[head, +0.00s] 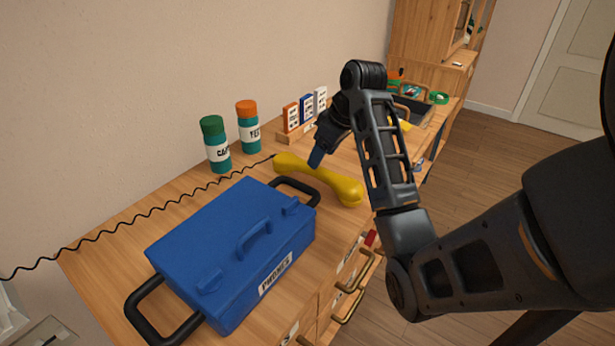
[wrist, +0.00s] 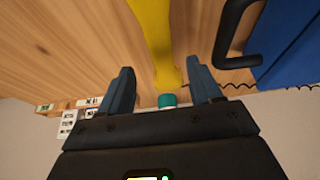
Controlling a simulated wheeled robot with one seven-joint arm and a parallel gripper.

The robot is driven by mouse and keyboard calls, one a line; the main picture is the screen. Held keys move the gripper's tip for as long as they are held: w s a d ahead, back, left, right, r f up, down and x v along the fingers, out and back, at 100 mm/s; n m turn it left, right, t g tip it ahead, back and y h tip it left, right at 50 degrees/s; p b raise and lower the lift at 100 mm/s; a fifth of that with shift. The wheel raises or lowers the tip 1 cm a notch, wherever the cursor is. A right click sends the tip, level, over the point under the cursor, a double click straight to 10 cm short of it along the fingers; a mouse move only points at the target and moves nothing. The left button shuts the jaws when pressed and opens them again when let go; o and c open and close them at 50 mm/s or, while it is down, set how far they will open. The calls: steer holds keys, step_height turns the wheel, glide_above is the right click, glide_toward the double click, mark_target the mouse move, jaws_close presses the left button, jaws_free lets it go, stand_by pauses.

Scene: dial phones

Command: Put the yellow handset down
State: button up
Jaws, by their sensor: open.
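The yellow handset (head: 335,186) appears to lie on the wooden cabinet top, to the right of the blue box, with one end close to the front edge. A black coiled cord runs from its far end toward the left. My gripper (head: 317,160) is at the handset's middle in the head view. In the wrist view, my gripper (wrist: 162,84) has its two fingers spread apart, and the yellow handset (wrist: 155,38) runs along the gap between them. I cannot tell whether the fingers touch it.
The blue box (head: 225,235) labelled PHONES, with black end handles, fills the front left of the wooden top (head: 110,238). A green-capped bottle (head: 215,145) and an orange-capped bottle (head: 248,128) stand near the wall. A rack of small boxes (head: 303,112) stands behind my gripper.

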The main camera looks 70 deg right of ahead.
mark_target(315, 175)
steer(key=shift+x, duration=3.2)
steer(key=shift+a, duration=0.1)
steer(key=shift+s, duration=0.1)
steer(key=shift+c, duration=0.5)
steer(key=c, duration=1)
jaws_close()
steer(key=shift+r, duration=0.15)
